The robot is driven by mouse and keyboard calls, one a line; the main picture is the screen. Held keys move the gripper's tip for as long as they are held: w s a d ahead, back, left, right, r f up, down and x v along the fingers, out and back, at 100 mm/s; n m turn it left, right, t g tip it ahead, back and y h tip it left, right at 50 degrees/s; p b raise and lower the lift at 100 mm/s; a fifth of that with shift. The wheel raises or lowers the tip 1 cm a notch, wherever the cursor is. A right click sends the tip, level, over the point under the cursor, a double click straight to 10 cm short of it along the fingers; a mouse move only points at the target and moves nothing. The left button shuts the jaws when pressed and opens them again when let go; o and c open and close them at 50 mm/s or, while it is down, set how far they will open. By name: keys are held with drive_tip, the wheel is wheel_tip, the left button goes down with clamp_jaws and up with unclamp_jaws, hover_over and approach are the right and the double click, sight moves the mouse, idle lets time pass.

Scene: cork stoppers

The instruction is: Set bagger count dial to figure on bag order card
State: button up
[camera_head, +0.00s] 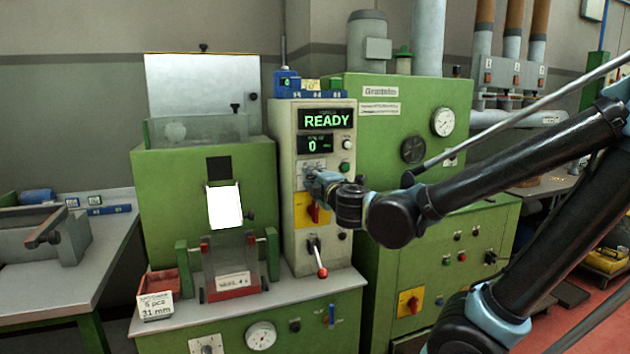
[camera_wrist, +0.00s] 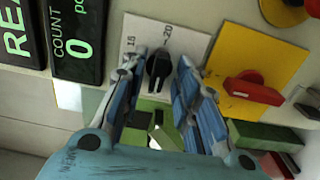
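The count dial is a black knob (camera_wrist: 158,68) on a white scale plate (camera_wrist: 185,42), with 15 and 20 legible in the wrist view. My gripper (camera_wrist: 160,78) is open, its blue fingers on either side of the knob with gaps visible; contact cannot be told. In the head view my gripper (camera_head: 320,181) is at the panel and hides most of the dial. The count display (camera_head: 319,144) reads 0; it also shows in the wrist view (camera_wrist: 77,42). The bag order card (camera_head: 157,306) stands at the red bin and appears to read 5 pcs, 31 mm.
Above the count is a READY display (camera_head: 326,119). A red rotary switch on a yellow plate (camera_wrist: 237,57) lies right beside the dial in the wrist view. A red-knobbed lever (camera_head: 321,270) sticks out below. A green chute machine (camera_head: 205,200) stands left of the panel.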

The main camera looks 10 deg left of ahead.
idle(0.3)
drive_tip(key=v, duration=1.1)
drive_tip(key=shift+s+d, duration=0.2)
drive_tip(key=shift+s, duration=0.15)
idle(0.4)
drive_tip(key=w+d+f+m+g+h, duration=0.1)
drive_tip(key=w+d+f+m+h, duration=0.25)
drive_tip(key=d, duration=0.35)
drive_tip(key=w+d+f+m+g+h, duration=0.2)
drive_tip(key=d+f+m+h, duration=0.25)
drive_tip(key=d, duration=0.25)
drive_tip(key=w+d+f+m+g+h, duration=0.1)
drive_tip(key=w+d+f+m+h, duration=0.15)
drive_tip(key=d+f+m, duration=0.4)
drive_tip(key=s+d+f+m+g, duration=0.9)
drive_tip(key=s+f, duration=0.2)
drive_tip(key=s, duration=0.2)
drive_tip(key=shift+s+d+m+y, duration=0.2)
drive_tip(key=shift+d+m+y, duration=0.15)
drive_tip(key=shift+d+y, duration=0.1)
